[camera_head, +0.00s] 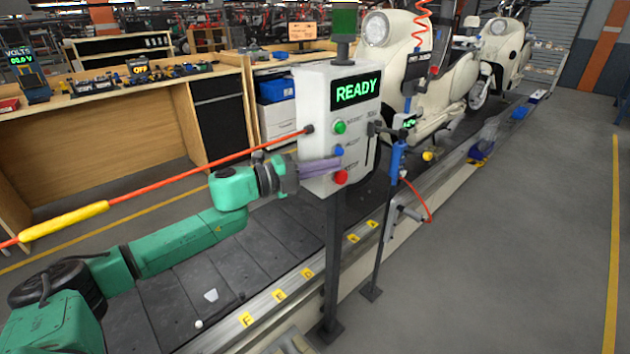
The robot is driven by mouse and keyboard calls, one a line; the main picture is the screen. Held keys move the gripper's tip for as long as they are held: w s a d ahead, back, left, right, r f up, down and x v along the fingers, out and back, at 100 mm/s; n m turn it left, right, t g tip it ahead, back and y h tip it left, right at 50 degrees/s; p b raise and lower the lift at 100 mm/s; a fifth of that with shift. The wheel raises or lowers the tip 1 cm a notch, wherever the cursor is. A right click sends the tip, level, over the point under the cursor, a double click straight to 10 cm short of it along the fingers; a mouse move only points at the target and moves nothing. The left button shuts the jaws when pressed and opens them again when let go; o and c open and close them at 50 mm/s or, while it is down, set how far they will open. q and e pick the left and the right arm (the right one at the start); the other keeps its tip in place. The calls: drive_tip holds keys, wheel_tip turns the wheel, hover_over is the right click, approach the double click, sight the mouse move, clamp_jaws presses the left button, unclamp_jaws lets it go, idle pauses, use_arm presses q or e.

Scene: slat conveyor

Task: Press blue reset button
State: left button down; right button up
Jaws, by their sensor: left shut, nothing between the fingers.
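The blue reset button (338,151) is on the front of a light grey control box (315,90) on a dark post. It sits between a green button (339,127) above and a red button (340,177) below. My left gripper (336,163) reaches in from the left with its fingers shut and empty. Its purple-grey fingertips are at the box front, just below the blue button and above the red one. I cannot tell whether they touch the box or the button. The blue button is mostly visible. My right gripper is not in view.
The box display (356,90) reads READY in green. An orange-red rod with a yellow sleeve (65,220) ends at the box's left side. A slat conveyor (260,255) runs below, carrying cream scooters (440,70). A blue tool (397,158) stands right of the box. The right floor is clear.

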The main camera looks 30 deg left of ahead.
use_arm(q)
drive_tip(key=s+a, duration=0.1)
drive_tip(key=s+a+b, duration=0.2)
drive_tip(key=a, duration=0.1)
drive_tip(key=shift+f, duration=0.35)
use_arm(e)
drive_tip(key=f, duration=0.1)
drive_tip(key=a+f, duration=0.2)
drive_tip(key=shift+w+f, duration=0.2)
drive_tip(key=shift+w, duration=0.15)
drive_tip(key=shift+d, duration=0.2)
